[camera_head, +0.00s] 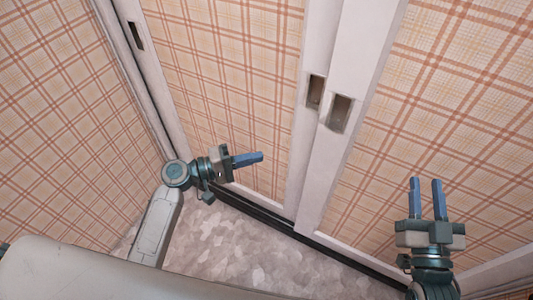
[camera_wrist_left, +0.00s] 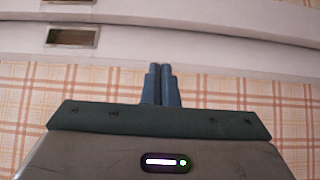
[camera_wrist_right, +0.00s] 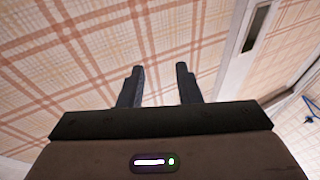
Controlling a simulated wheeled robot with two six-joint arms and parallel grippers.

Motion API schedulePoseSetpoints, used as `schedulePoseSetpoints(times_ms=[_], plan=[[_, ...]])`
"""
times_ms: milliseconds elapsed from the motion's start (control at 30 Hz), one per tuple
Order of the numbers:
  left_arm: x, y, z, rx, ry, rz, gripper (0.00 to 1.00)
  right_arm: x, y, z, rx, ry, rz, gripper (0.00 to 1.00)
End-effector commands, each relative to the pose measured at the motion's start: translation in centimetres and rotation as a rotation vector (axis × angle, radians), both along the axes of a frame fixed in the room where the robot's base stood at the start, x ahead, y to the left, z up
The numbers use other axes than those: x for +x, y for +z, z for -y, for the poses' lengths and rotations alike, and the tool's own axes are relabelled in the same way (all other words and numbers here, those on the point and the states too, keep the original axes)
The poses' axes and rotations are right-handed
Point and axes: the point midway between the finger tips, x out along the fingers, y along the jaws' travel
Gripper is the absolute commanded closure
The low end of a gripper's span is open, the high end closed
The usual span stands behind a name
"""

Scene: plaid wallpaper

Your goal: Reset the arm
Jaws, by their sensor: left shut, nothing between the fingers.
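My left gripper (camera_head: 247,159) is in front of a plaid sliding door panel, pointing to the right in the head view. Its two blue fingers are together with nothing between them, as the left wrist view (camera_wrist_left: 160,84) also shows. My right gripper (camera_head: 425,184) is at the lower right of the head view, its fingers pointing up the picture. The fingers stand apart, and the gap between them is empty in the right wrist view (camera_wrist_right: 159,85) too.
Plaid sliding doors with white frames stand ahead. Two recessed handles (camera_head: 315,92) (camera_head: 340,112) sit side by side near the middle, and another handle (camera_head: 136,35) is at the upper left. A dark floor track (camera_head: 255,226) runs below the doors.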

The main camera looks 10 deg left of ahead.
Motion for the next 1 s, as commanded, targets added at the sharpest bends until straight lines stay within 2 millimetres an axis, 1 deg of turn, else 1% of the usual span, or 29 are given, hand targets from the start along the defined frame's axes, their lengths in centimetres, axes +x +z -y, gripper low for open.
schedulePoseSetpoints(times_ms=[133, 400, 467, 533, 567, 667, 700, 767, 800, 867, 900, 1000], plan=[[-0.4, 0.0, -0.7, 0.001, 0.000, 0.000, 1.00, 0.0, 0.1, 0.0, -0.001, 0.000, 0.005, 0.69], [-0.5, 0.0, -0.8, 0.005, -0.002, 0.002, 1.00, 0.0, 0.1, 0.0, -0.003, 0.001, 0.003, 0.69], [-1.0, -0.4, -0.6, 0.031, -0.006, 0.006, 1.00, 0.1, -0.3, 0.0, -0.007, 0.002, -0.020, 0.69], [-2.0, -1.3, -0.3, 0.098, -0.018, 0.017, 1.00, 0.3, -1.3, -0.1, -0.015, 0.002, -0.078, 0.69], [-2.6, -1.8, -0.2, 0.138, -0.024, 0.025, 1.00, 0.4, -1.9, -0.1, -0.021, 0.004, -0.114, 0.69], [-5.3, -4.1, 0.1, 0.321, -0.054, 0.052, 1.00, 0.5, -4.8, -0.1, -0.045, 0.005, -0.275, 0.69], [-6.6, -5.1, 0.0, 0.408, -0.066, 0.062, 1.00, 0.4, -6.2, 0.0, -0.057, 0.004, -0.352, 0.69], [-8.4, -6.6, -0.4, 0.541, -0.086, 0.074, 1.00, 0.1, -8.3, 0.1, -0.075, 0.003, -0.469, 0.69], [-9.6, -7.4, -0.8, 0.628, -0.099, 0.080, 1.00, -0.3, -9.7, 0.2, -0.086, 0.001, -0.547, 0.69], [-11.3, -8.6, -1.7, 0.760, -0.116, 0.084, 1.00, -1.1, -11.7, 0.4, -0.103, -0.003, -0.665, 0.69], [-12.4, -9.2, -2.5, 0.848, -0.127, 0.083, 1.00, -1.8, -12.9, 0.6, -0.114, -0.005, -0.742, 0.69], [-15.0, -10.3, -4.7, 1.050, -0.148, 0.070, 1.00, -3.8, -15.7, 1.0, -0.139, -0.014, -0.927, 0.69]])
